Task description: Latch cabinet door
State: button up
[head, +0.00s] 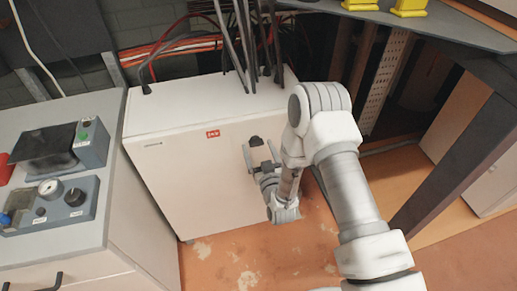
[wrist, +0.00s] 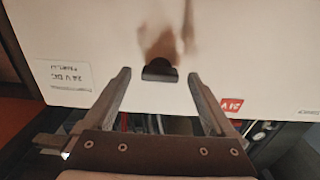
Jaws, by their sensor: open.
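The white cabinet (head: 190,175) stands on the floor left of my arm, with its door (head: 215,185) facing me. The door looks shut or nearly so; I cannot tell if there is a small gap. A small black latch (head: 255,141) sits near the door's top right; it shows in the wrist view (wrist: 160,73) too. My gripper (head: 259,148) is open in front of the door. In the wrist view its two fingers (wrist: 159,76) lie on either side of the latch, with nothing between them touching it visibly. The distance to the door is unclear.
A grey control bench (head: 60,240) with a gauge and knobs stands at the left. Thick grey cables (head: 240,45) rise from the cabinet's top. A dark table with a slanted leg (head: 440,165) is at the right. Orange floor (head: 240,255) is clear in front.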

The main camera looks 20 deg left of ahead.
jog(key=c, duration=1.4)
jog(key=shift+f+b, duration=0.1)
jog(key=shift+b, duration=0.2)
jog(key=shift+m+b, duration=5.8)
jog(key=shift+m, duration=3)
